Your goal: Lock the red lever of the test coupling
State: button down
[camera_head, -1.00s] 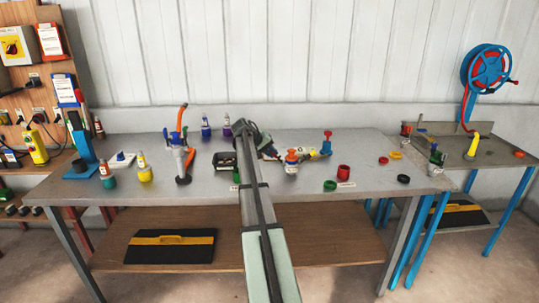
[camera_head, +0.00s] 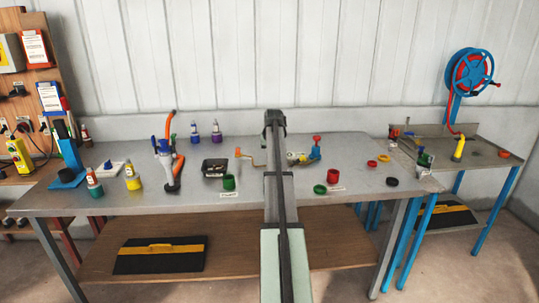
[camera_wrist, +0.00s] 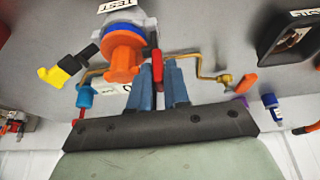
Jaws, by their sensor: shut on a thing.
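In the wrist view, the test coupling (camera_wrist: 124,45) is a round piece with grey, blue and orange parts, beside a "TEST" label (camera_wrist: 117,4). Its red lever (camera_wrist: 157,66) stands at its right side. My gripper (camera_wrist: 158,78), with two blue fingers, is shut on the red lever, one finger on each side. The orange part is next to the left finger; I cannot tell whether they touch. In the head view, my arm covers the coupling and the lever, and my fingertips are hidden.
A brass crank (camera_wrist: 205,72) with an orange handle lies right of my fingers. A yellow-and-black piece (camera_wrist: 60,73) and a blue fitting with a red knob (camera_head: 315,149) are close by. A black tray (camera_head: 215,167) and a green cup (camera_head: 229,182) stand left of my arm.

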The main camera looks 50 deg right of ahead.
jog(key=shift+d, duration=0.15)
dwell(0.3)
jog(key=c, duration=1.2)
grip_release()
jog(key=shift+s, duration=0.1)
jog(key=v, duration=1.4)
jog(key=shift+d, duration=0.15)
jog(key=shift+f, duration=0.1)
